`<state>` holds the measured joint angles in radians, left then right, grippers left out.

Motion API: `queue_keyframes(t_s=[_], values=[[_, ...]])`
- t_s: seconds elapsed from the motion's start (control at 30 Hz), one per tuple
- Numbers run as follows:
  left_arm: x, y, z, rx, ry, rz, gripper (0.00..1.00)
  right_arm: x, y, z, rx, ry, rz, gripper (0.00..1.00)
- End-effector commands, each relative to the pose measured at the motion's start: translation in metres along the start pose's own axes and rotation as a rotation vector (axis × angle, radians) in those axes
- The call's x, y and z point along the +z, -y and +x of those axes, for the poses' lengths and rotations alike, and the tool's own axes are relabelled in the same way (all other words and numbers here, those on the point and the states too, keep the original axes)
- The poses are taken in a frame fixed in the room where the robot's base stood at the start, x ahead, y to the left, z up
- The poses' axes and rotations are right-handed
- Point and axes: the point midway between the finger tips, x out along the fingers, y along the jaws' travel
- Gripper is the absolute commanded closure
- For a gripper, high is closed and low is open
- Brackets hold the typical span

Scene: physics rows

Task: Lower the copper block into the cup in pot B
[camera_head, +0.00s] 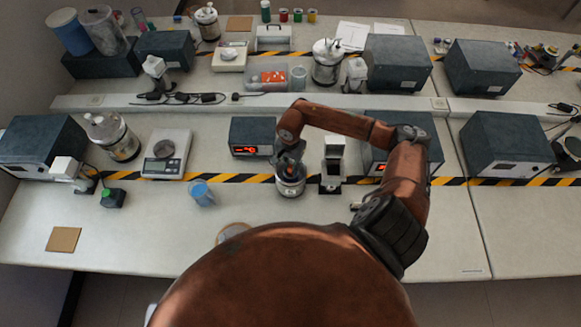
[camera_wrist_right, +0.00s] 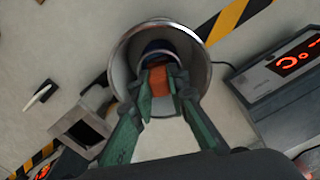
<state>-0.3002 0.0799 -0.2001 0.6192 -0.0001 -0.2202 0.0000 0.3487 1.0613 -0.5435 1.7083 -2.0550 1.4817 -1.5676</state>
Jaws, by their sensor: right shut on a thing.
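My right gripper (camera_wrist_right: 161,92) is shut on the copper block (camera_wrist_right: 158,79), an orange-brown piece between its green fingertips. The fingertips and block are inside the mouth of a shiny metal pot (camera_wrist_right: 199,60). A dark blue-rimmed cup (camera_wrist_right: 160,45) shows inside the pot, just beyond the block; whether the block touches it I cannot tell. In the head view my right gripper (camera_head: 290,164) points down into the pot (camera_head: 291,187), which stands upright on the near bench. The pot's letter is not readable. My left gripper is not in view.
A box with a red display (camera_head: 252,136) stands behind the pot, and a white-topped device (camera_head: 333,163) stands close on its right. A blue cup (camera_head: 201,193) and a scale (camera_head: 166,155) are to the left. The front left bench is mostly clear.

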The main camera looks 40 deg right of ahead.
Motion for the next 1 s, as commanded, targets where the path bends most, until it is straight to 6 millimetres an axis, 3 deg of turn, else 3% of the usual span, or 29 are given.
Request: queue_keyframes(t_s=[1.0], values=[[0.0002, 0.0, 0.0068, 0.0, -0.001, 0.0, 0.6, 0.0008, -0.0008, -0.0002, -0.001, 0.0, 0.0, 1.0]])
